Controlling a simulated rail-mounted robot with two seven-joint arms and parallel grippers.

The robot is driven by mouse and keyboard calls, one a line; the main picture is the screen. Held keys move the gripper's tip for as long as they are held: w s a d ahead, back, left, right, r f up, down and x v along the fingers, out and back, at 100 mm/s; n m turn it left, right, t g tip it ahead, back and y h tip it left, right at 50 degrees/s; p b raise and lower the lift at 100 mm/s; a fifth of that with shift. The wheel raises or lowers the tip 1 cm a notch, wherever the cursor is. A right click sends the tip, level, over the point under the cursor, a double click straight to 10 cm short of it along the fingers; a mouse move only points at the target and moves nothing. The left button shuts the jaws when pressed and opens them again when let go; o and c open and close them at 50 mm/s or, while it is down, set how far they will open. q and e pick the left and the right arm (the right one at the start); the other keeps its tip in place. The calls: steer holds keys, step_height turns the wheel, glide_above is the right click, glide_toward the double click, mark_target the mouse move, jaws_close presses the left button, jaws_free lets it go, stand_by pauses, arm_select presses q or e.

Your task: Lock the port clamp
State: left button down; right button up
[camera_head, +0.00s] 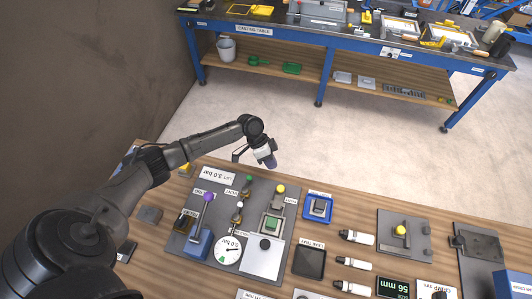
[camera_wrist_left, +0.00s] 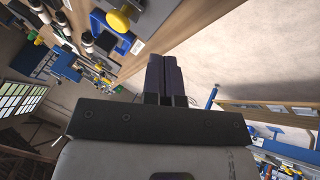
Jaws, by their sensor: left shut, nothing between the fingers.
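My left gripper (camera_head: 271,163) hangs past the table's far edge, beyond the grey panel (camera_head: 181,246). Its dark fingers are together and empty, and they also show in the left wrist view (camera_wrist_left: 166,78). A clamp-like fitting with a yellow knob (camera_head: 281,188) stands at the panel's upper right, near and below the gripper but apart from it. A yellow knob (camera_wrist_left: 120,20) shows at the top of the left wrist view. A lever with a purple knob (camera_head: 208,197) stands on a blue block (camera_head: 198,245). I cannot read which label names the port clamp. My right gripper is not in view.
A round gauge (camera_head: 228,251) and a green-topped block (camera_head: 270,224) sit on the panel. A blue tray (camera_head: 318,207), white bottles (camera_head: 357,238) and another grey plate with a yellow knob (camera_head: 400,230) lie to the right. Open floor separates this table from the blue casting table (camera_head: 290,36).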

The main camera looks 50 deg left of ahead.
mark_target(278, 200)
arm_select(q)
steer(key=x, duration=0.2)
steer(key=shift+d+f, duration=0.25)
steer(key=shift+d, duration=0.1)
steer(key=shift+s+d+f+p, duration=0.1)
steer(key=shift+s+d+p, duration=0.5)
steer(key=shift+d, duration=0.25)
steer(key=shift+s+d+f, duration=0.25)
steer(key=shift+s+d, duration=0.05)
steer(key=shift+d, duration=0.35)
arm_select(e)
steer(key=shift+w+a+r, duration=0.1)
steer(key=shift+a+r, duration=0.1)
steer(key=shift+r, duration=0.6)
